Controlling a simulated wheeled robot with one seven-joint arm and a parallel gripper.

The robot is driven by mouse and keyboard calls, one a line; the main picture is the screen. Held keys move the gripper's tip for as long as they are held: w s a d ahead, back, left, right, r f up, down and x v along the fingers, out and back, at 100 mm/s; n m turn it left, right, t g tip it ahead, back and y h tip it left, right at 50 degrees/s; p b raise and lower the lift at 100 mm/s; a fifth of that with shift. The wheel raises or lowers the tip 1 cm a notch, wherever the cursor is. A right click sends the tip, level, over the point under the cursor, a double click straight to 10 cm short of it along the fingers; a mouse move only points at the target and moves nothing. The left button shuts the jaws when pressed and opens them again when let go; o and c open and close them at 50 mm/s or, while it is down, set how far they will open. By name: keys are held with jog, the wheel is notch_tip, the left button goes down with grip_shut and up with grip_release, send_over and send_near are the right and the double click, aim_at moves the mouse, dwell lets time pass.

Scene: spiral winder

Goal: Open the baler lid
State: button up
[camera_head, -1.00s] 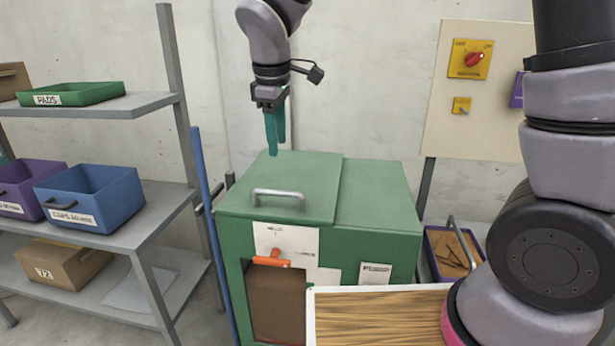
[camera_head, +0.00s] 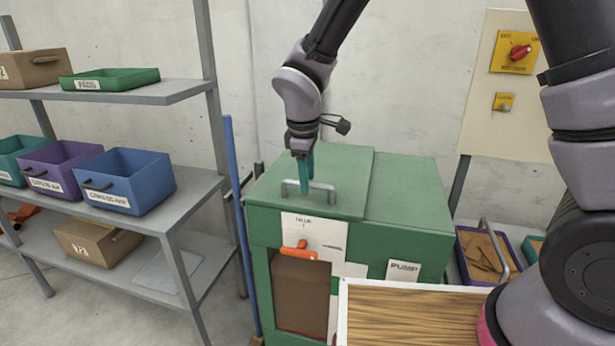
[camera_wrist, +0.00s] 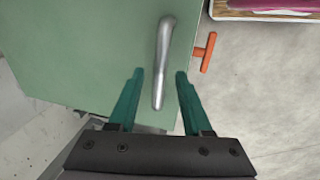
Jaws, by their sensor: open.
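The green baler (camera_head: 410,215) stands in the middle of the head view. Its lid (camera_head: 345,165) lies flat and closed on the left part of the top. A silver bar handle (camera_head: 322,186) sits near the lid's front edge; it also shows in the wrist view (camera_wrist: 163,55). My gripper (camera_head: 306,186) is right at the handle in the head view, pointing down. In the wrist view my gripper (camera_wrist: 160,72) is open, with the near end of the handle between its two teal fingers. I cannot tell whether a finger touches the handle.
An orange latch handle (camera_head: 298,250) is on the baler's front; it also shows in the wrist view (camera_wrist: 204,52). A wood-topped surface (camera_head: 415,315) stands in front at right. A grey shelf (camera_head: 190,195) with bins is at left, a blue pole (camera_head: 240,220) beside the baler.

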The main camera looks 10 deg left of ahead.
grip_shut()
dwell(1.5)
